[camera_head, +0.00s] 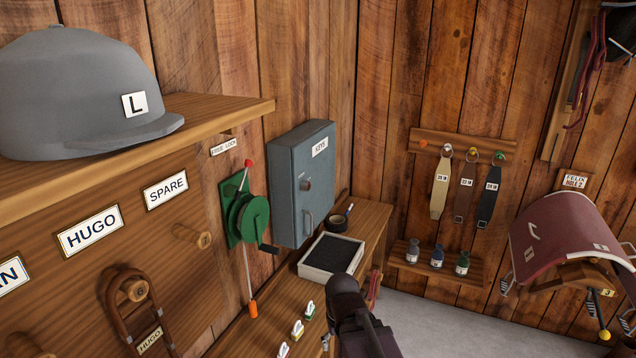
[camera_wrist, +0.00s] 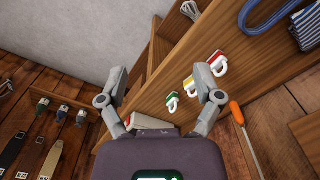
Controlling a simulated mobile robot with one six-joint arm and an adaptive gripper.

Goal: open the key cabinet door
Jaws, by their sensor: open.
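The grey-blue key cabinet (camera_head: 290,185) hangs on the wooden wall in the head view, right of the green crank device. Its door (camera_head: 318,180) looks shut and carries a "KEYS" label, a round knob (camera_head: 306,184) and a small pull handle (camera_head: 308,221) low down. My dark arm end shows below and right of the cabinet, apart from it; its fingertips are not clear there. In the wrist view my gripper (camera_wrist: 161,84) has its two grey fingers spread wide with nothing held. The cabinet is not in the wrist view.
A black-lined tray (camera_head: 315,271) and tape roll (camera_head: 338,219) lie on the bench under the cabinet. A green crank device (camera_head: 247,215) is close on its left. Coloured clips (camera_wrist: 190,84) and an orange-handled tool (camera_wrist: 237,112) show in the wrist view. A saddle (camera_head: 565,230) stands right.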

